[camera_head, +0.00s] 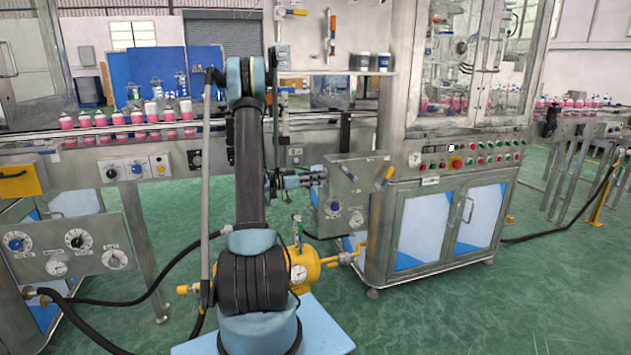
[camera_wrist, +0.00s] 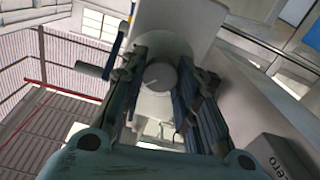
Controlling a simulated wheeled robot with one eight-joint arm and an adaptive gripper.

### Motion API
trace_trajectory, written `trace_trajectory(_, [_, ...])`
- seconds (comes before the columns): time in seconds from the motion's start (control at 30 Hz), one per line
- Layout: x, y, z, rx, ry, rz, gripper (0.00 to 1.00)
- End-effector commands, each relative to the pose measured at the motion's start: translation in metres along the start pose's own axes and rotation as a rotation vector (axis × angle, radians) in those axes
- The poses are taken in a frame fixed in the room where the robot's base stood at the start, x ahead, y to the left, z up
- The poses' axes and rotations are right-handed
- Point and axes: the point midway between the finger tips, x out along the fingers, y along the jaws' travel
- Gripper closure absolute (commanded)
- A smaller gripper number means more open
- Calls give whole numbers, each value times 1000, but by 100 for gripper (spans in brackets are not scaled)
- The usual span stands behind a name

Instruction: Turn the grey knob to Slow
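A round grey knob (camera_wrist: 160,77) sits on a pale housing (camera_wrist: 172,35) ahead of my wrist camera. My gripper (camera_wrist: 163,70) has its two dark fingers spread, one on each side of the knob in the picture. Whether the fingers touch the knob I cannot tell. In the head view my gripper (camera_head: 306,180) points right at a grey metal control panel (camera_head: 350,185). The grey knob cannot be made out there. No Slow marking is readable in either view.
The panel also carries a blue knob (camera_head: 333,208) and a white dial (camera_head: 356,219). A yellow tank (camera_head: 300,270) with a gauge stands below the arm. A steel cabinet (camera_head: 450,228) is to the right. A conveyor with pink-based containers (camera_head: 118,119) runs behind.

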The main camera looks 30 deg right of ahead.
Motion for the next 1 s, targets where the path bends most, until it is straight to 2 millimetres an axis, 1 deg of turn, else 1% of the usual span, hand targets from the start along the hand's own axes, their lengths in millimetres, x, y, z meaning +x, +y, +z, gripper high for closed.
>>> trace_trajectory(0.27, [0, -2, 0, -11, 1, -3, 95])
trace_trajectory(0.47, [0, -2, 0, -78, 1, -4, 95])
trace_trajectory(0.67, [-1, -3, 0, -216, 2, -4, 95])
trace_trajectory(1.0, [-1, -4, 0, -536, 3, -5, 95])
